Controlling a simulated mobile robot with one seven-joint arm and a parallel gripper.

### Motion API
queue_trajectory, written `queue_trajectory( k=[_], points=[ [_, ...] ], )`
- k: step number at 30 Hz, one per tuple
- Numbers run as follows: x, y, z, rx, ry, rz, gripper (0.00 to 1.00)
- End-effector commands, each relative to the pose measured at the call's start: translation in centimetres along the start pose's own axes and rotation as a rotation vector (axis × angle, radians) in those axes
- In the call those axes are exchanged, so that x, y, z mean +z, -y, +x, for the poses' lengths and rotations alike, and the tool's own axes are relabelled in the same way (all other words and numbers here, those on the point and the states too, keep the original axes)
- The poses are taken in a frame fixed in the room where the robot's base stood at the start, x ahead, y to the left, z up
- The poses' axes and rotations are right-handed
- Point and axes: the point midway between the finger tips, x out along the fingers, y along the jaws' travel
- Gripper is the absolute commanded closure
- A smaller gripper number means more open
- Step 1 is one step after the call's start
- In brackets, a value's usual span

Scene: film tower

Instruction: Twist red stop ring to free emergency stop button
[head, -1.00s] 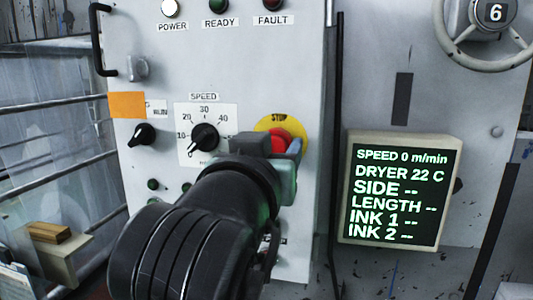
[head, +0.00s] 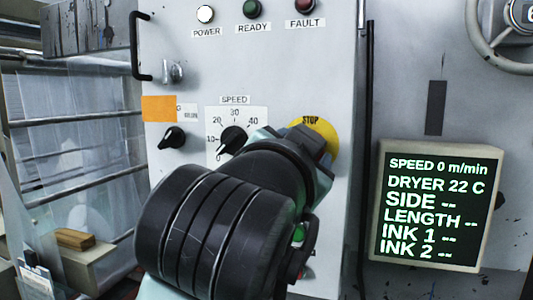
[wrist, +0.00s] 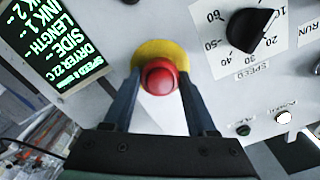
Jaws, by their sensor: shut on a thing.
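The red emergency stop button (wrist: 159,77) sits on its yellow round plate, seen in the wrist view between the two fingers of my gripper (wrist: 158,88). The fingers lie on either side of the red head and are shut on it. In the head view, the yellow plate (head: 316,128) marked STOP shows above my gripper (head: 310,155), while the red button is hidden behind my wrist. The wrist view is turned, with the panel lettering tilted or upside down.
The speed dial (head: 232,139) and a black selector knob (head: 173,138) are left of the button on the grey panel. A screen (head: 433,205) reading SPEED 0 m/min stands to the right. A handle (head: 135,45) sticks out at upper left.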

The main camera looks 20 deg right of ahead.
Motion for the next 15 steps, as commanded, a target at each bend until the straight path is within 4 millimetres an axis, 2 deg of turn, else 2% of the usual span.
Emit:
queue_trajectory(
  k=[14, 15],
  points=[
    [-0.03, 0.03, -0.01, -0.001, 0.0, 0.02, 0.98],
    [-0.03, 0.03, -0.01, -0.001, 0.0, 0.02, 0.37]
  ],
)
